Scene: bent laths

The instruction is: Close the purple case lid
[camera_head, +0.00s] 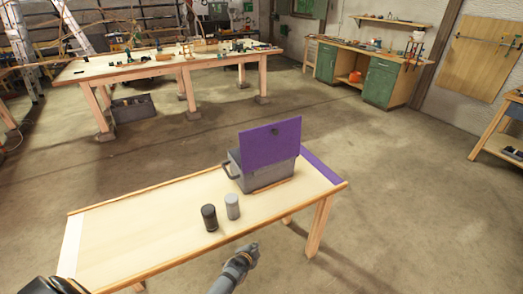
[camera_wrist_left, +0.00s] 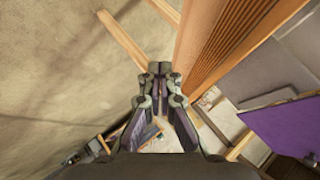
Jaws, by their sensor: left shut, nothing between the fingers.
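A grey case (camera_head: 262,172) stands on the right part of the near table, a dark handle on its left side. Its purple lid (camera_head: 270,143) is open and stands up, tilted, above the case body. The purple lid also shows at the right edge of the left wrist view (camera_wrist_left: 284,127). My left gripper (camera_head: 253,250) is shut and empty, off the table's front edge. It lies in front of and below the case in the head view, apart from it. In the left wrist view its fingertips (camera_wrist_left: 159,69) are together beside the table edge. My right gripper is not in view.
A black cylinder (camera_head: 209,217) and a grey cylinder (camera_head: 232,206) stand on the table (camera_head: 130,225) left of the case. A purple strip (camera_head: 322,166) marks the table's right end, a white strip (camera_head: 70,246) its left. The table's left half is clear.

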